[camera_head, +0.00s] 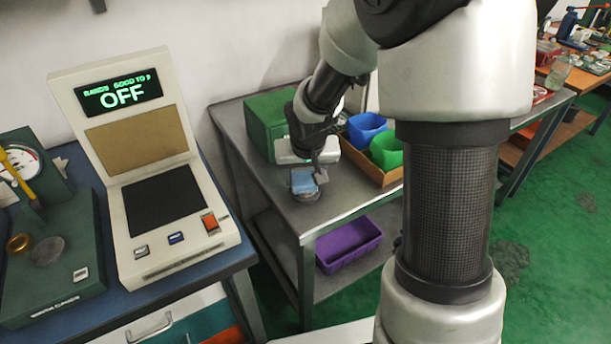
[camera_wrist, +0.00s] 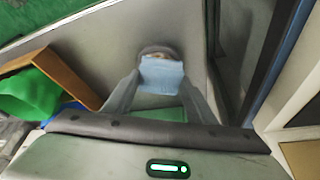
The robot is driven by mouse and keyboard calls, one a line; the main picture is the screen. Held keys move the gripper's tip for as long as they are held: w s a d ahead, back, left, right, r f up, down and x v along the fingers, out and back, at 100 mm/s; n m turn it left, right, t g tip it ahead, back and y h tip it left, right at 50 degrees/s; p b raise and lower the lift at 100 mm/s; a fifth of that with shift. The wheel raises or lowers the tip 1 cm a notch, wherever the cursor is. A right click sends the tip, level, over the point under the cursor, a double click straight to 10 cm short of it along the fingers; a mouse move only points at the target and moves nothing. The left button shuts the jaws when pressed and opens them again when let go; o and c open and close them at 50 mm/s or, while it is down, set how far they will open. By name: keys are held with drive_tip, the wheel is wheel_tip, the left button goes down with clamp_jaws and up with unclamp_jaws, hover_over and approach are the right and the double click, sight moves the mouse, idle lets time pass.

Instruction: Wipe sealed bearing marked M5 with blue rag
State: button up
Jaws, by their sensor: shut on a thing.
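My gripper (camera_head: 305,176) is over the near part of the grey metal table, shut on the blue rag (camera_head: 302,183). In the wrist view the rag (camera_wrist: 162,74) is a light blue square between the two fingers. A round grey piece (camera_wrist: 156,49), which looks like a bearing, shows just past the rag's edge; the rag hides much of it. In the head view its dark rim (camera_head: 308,198) shows just below the rag. The rag looks to be at or on it, but I cannot tell if they touch. No M5 mark is readable.
A green box (camera_head: 268,122) stands behind my gripper. A cardboard tray (camera_head: 372,172) with blue and green bins is to the right. A purple bin (camera_head: 349,244) lies on the lower shelf. A tester (camera_head: 150,170) reading OFF and a dial gauge stand on the left bench.

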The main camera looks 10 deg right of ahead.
drive_tip(key=shift+s+a+b, duration=0.3)
drive_tip(key=shift+a, duration=0.2)
drive_tip(key=shift+w+d+p, duration=0.25)
drive_tip(key=shift+d+p, duration=0.1)
drive_tip(key=shift+d, duration=0.35)
drive_tip(key=shift+w+d+p, duration=0.25)
drive_tip(key=shift+d+p, duration=0.1)
drive_tip(key=shift+d, duration=0.35)
drive_tip(key=shift+f, duration=0.1)
drive_tip(key=shift+s+a+f+b, duration=0.1)
drive_tip(key=shift+s+a+b, duration=0.05)
drive_tip(key=shift+a+b, duration=0.55)
drive_tip(key=shift+s+a+b, duration=0.15)
drive_tip(key=shift+a+b, duration=0.3)
drive_tip(key=shift+a, duration=0.4)
drive_tip(key=shift+d, duration=0.15)
drive_tip(key=shift+w+d+p, duration=0.25)
drive_tip(key=shift+d+p, duration=0.2)
drive_tip(key=shift+d, duration=0.25)
drive_tip(key=shift+w+d+p, duration=0.2)
drive_tip(key=shift+d+p, duration=0.2)
drive_tip(key=shift+d, duration=0.25)
drive_tip(key=shift+a, duration=0.15)
